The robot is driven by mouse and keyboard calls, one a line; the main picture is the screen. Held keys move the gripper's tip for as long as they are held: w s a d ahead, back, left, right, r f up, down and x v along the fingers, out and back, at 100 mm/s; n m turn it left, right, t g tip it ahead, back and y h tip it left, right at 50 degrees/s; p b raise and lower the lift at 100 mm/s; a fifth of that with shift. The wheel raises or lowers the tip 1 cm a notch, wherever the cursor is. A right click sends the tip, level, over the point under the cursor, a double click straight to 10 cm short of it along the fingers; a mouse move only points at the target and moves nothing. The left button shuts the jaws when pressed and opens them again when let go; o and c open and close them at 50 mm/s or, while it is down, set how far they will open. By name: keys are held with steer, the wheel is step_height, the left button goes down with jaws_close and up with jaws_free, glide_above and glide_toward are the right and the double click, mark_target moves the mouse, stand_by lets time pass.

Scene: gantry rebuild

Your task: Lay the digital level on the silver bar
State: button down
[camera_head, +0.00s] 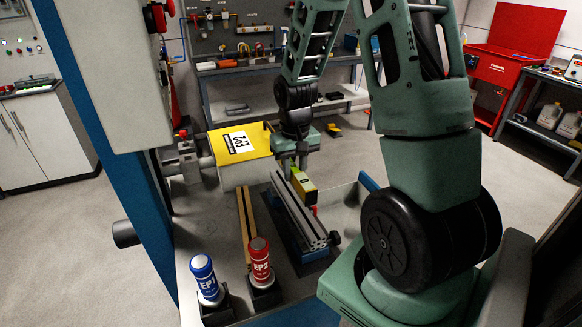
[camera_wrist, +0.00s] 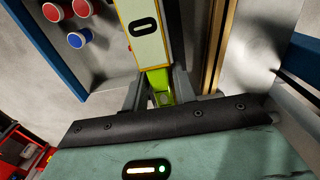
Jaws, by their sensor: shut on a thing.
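The digital level (camera_head: 303,186) is a yellow and lime-green block. In the head view it shows just below my gripper (camera_head: 293,165), by the far part of the silver bar (camera_head: 297,215). In the wrist view, my gripper (camera_wrist: 160,92) is shut on a lime-green part between its fingers. The level's pale, yellow-edged face (camera_wrist: 148,38) with a black oval reaches up from there. The silver bar is a long grooved profile in the tray. I cannot tell whether the level touches it.
A grey tray (camera_head: 205,235) holds wooden strips (camera_head: 245,222) left of the bar. A blue EP1 cylinder (camera_head: 204,278) and a red EP2 cylinder (camera_head: 261,262) stand near its front. A yellow-topped block (camera_head: 240,145) sits left of my gripper. Red and blue caps (camera_wrist: 75,40) show in the wrist view.

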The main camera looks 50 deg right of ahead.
steer(key=shift+f+b, duration=2.1)
steer(key=shift+f, duration=0.65)
steer(key=shift+s+f, duration=0.15)
steer(key=shift+f, duration=0.05)
steer(key=c, duration=1)
jaws_free()
steer(key=shift+c, duration=0.2)
steer(key=shift+r, duration=0.1)
step_height(320, 180, up, 17)
steer(key=b, duration=0.2)
steer(key=shift+r, duration=0.15)
